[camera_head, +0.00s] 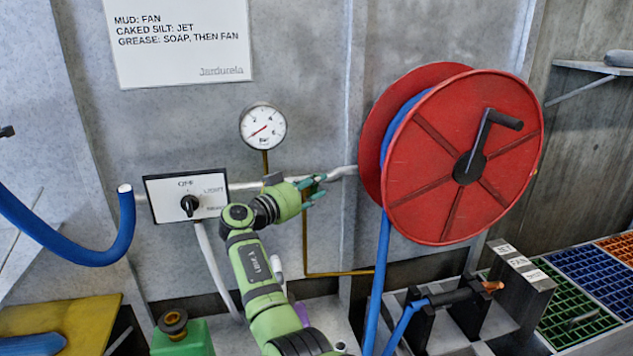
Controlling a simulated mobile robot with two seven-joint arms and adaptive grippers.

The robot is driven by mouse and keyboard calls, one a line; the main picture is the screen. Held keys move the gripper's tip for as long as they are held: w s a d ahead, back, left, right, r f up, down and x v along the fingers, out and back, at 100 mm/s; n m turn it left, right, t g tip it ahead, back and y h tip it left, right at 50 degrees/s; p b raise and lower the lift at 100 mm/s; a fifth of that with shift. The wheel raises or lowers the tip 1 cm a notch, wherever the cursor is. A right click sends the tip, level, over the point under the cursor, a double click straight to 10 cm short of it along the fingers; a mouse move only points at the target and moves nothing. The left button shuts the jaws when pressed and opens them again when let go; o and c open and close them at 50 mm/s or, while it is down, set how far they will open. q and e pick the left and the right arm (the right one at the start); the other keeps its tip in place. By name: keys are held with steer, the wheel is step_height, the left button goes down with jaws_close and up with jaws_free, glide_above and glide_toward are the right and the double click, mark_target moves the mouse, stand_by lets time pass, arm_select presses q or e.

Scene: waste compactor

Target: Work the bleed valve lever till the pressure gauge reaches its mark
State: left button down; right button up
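The pressure gauge (263,130) is a round white dial on the wall, with a red needle pointing to the lower left. It stands on a brass stem above a grey pipe (343,171). My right gripper (320,189) is at this pipe, to the lower right of the gauge, with its green fingers apart. I cannot make out the bleed valve lever; the gripper and wrist cover part of the pipe there. I cannot tell whether the fingers touch anything. My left gripper is not in view.
A switch panel (160,197) with a black knob is left of my wrist. A large red hose reel (440,190) with a crank stands close on the right. A blue hose (378,285) hangs below it. A green container (190,342) is at the lower left.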

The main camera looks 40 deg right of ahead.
steer(key=shift+w+d, duration=0.1)
steer(key=shift+d, duration=0.5)
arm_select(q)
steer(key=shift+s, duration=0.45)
arm_select(e)
steer(key=shift+c, duration=0.4)
jaws_close()
steer(key=shift+f, duration=0.1)
